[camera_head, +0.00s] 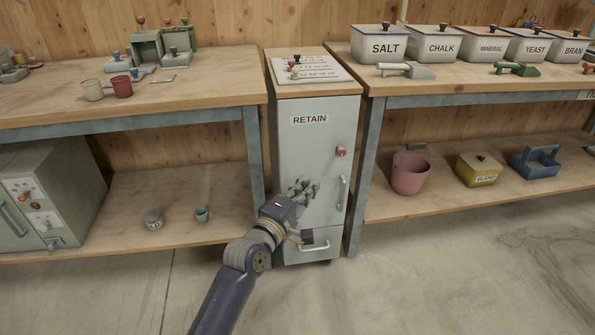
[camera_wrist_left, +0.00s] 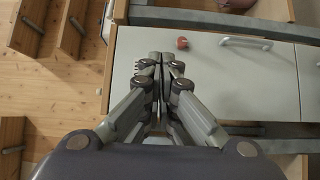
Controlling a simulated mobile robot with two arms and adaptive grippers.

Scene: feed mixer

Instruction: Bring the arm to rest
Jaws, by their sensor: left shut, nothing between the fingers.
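My left arm comes in from the bottom of the head view. Its gripper (camera_head: 304,188) is in front of the grey cabinet (camera_head: 318,160) labelled RETAIN. In the left wrist view the gripper (camera_wrist_left: 162,62) has its two fingers together with nothing between them. Behind the fingers is the pale cabinet door, with a red knob (camera_wrist_left: 182,43) and a white handle (camera_wrist_left: 246,42). I cannot tell whether the fingertips touch the door. The cabinet door and the drawer (camera_head: 310,248) below it look shut. My right gripper is in neither view.
Workbenches stand on both sides of the cabinet. The left bench (camera_head: 200,98) holds cups and small devices. The right bench (camera_head: 450,82) holds labelled bins and scoops. A pink bucket (camera_head: 410,176), a yellow box (camera_head: 478,170) and a blue carrier (camera_head: 535,165) sit on its lower shelf. The floor in front is clear.

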